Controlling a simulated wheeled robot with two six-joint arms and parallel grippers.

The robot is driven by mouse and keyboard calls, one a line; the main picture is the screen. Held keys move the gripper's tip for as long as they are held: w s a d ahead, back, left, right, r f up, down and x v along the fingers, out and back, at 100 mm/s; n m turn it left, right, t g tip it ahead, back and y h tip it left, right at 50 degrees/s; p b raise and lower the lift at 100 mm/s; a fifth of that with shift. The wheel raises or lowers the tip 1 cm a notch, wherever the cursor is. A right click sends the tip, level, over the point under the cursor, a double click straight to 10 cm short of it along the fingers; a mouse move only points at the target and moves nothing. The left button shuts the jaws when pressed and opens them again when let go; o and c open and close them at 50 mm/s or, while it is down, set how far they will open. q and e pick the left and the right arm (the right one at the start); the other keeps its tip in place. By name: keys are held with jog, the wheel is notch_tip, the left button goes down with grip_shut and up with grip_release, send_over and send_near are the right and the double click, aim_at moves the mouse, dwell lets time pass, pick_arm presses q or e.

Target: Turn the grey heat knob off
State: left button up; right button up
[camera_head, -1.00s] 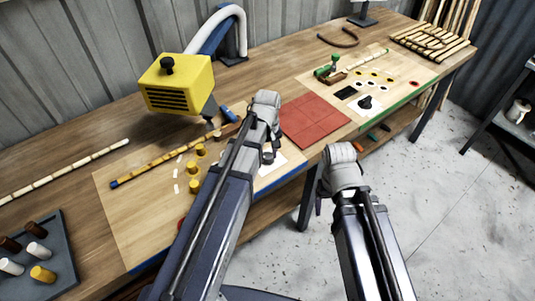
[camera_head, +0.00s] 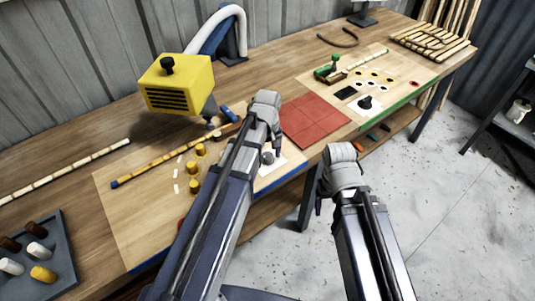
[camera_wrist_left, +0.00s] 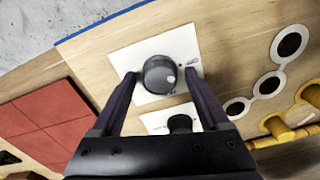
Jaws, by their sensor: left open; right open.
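In the head view the knob (camera_head: 268,157) shows just below my left wrist. My left gripper (camera_wrist_left: 161,82) is open, with one finger on each side of the knob and a gap on both sides. Its fingers are mostly hidden behind the arm in the head view. My right gripper (camera_head: 322,190) is open and empty, off the bench's front edge above the floor.
A second black knob (camera_wrist_left: 180,123) on a white plate lies close to my left gripper. Red tiles (camera_head: 314,121) lie to the right. Yellow pegs (camera_head: 195,169) and a rattan pole (camera_head: 165,160) lie to the left. A yellow heater (camera_head: 178,85) stands behind.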

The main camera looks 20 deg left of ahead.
aim_at(268, 155)
pick_arm(q)
jog(key=shift+r+p, duration=3.85)
jog(key=shift+r, duration=0.1)
jog(key=shift+f, duration=0.1)
jog(key=s+d+m+y, duration=0.1)
jog(key=s+d+m, duration=0.9)
jog(key=s, duration=0.4)
jog(key=shift+s+d+m, duration=0.25)
jog(key=shift+d+m, duration=0.15)
jog(key=shift+m, duration=0.3)
